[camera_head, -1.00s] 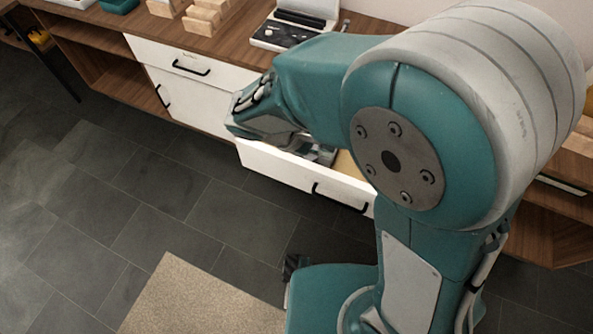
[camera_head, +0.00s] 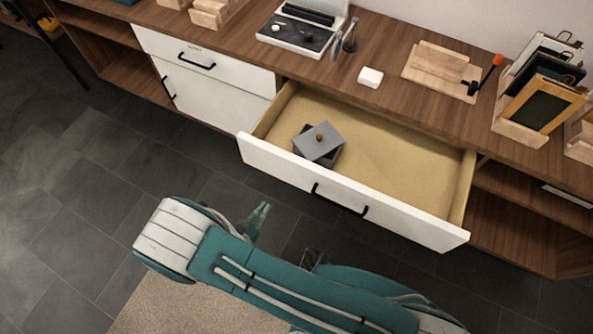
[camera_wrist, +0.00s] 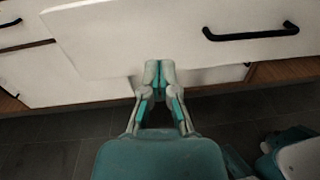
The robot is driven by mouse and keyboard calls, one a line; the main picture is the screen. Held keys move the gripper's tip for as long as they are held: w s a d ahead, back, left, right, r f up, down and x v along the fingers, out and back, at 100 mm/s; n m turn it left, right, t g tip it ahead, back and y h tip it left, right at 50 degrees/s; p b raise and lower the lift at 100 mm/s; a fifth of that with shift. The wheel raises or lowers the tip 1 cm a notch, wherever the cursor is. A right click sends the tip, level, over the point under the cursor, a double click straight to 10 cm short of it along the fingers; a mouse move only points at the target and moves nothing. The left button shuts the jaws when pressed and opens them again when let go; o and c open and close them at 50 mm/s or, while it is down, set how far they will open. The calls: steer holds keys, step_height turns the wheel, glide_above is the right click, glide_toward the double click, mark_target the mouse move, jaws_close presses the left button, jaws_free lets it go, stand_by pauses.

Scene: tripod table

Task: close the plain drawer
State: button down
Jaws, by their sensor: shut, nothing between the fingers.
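The plain drawer (camera_head: 285,172) stands pulled out from the wooden counter, with a white front, a black bar handle (camera_head: 340,200) and a light wood inside. A grey box with a lid and a small brown knob (camera_head: 319,141) sits in its left part; the lid lies askew on it. My gripper (camera_head: 264,208) is shut and empty, in front of and left of the handle. In the wrist view the drawer front (camera_wrist: 150,40) spans the top, and my gripper's fingertips (camera_wrist: 159,70) overlap its lower edge, left of the handle. I cannot tell whether they touch it.
A closed, labelled white drawer (camera_head: 212,62) is at left, above a white cupboard door (camera_head: 205,95). The countertop holds a cutting board (camera_head: 440,70), a white block (camera_head: 370,77), a dark-topped device (camera_head: 298,32) and framed items (camera_head: 540,105).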

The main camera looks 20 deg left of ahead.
mark_target(289, 168)
steer(key=shift+n+y, duration=0.7)
steer(key=w, duration=0.4)
steer(key=w+f, duration=0.1)
steer(key=w, duration=0.3)
steer(key=w+d+f, duration=0.1)
steer(key=w, duration=0.4)
